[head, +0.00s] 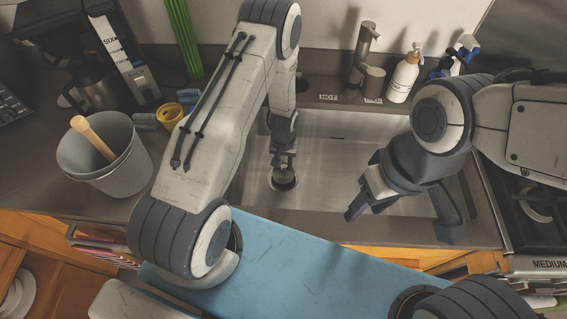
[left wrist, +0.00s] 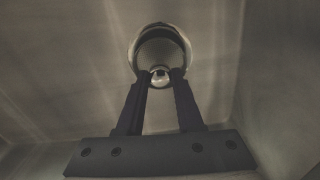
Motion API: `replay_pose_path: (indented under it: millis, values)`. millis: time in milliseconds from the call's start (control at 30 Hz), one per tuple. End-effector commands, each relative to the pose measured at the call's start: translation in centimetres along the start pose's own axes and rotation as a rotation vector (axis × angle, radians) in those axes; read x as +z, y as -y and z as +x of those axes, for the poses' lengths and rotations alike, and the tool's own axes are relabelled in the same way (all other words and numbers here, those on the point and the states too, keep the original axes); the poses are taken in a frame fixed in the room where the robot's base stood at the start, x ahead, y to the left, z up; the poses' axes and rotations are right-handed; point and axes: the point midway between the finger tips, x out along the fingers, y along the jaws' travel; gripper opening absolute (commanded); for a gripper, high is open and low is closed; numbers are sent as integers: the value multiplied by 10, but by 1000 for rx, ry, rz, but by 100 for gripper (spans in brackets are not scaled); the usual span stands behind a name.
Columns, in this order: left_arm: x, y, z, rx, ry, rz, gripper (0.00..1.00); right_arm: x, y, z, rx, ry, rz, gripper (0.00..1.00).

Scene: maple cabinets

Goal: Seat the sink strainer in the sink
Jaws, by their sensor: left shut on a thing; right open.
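The sink (head: 345,145) is a steel basin set in the counter. My left gripper (head: 283,158) reaches down into its left part and is shut on the sink strainer (head: 283,180), a dark round piece at the basin floor. In the left wrist view, my left gripper's fingertips (left wrist: 160,78) pinch the strainer's small shiny knob (left wrist: 160,72). A bright metal ring around a dark disc shows just beyond the knob. I cannot tell whether the strainer touches the drain. My right gripper (head: 362,204) is open and empty above the sink's front right part.
A faucet (head: 363,55), a soap bottle (head: 404,76) and spray bottles stand behind the sink. A grey bucket (head: 112,160) with a wooden handle and a yellow cup (head: 170,115) stand left. A stove (head: 535,205) is at the right. The middle of the basin is clear.

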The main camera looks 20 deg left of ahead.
Motion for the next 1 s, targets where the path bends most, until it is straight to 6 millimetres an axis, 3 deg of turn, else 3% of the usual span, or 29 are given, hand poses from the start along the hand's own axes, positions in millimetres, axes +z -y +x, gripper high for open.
replay_pose_path:
  millis: [200,600,633,700,1000]
  values:
    - [0,0,18,0,0,0,0,1,-1,15,0,0,-1,50]
    - [0,0,20,0,1,0,0,1,-1,16,0,0,-1,50]
    - [0,0,20,0,1,0,47,1,-1,16,0,0,-1,50]
    - [0,0,20,0,1,0,70,1,-1,16,0,0,-1,50]
    - [0,0,20,0,1,0,70,1,-1,17,0,0,-1,50]
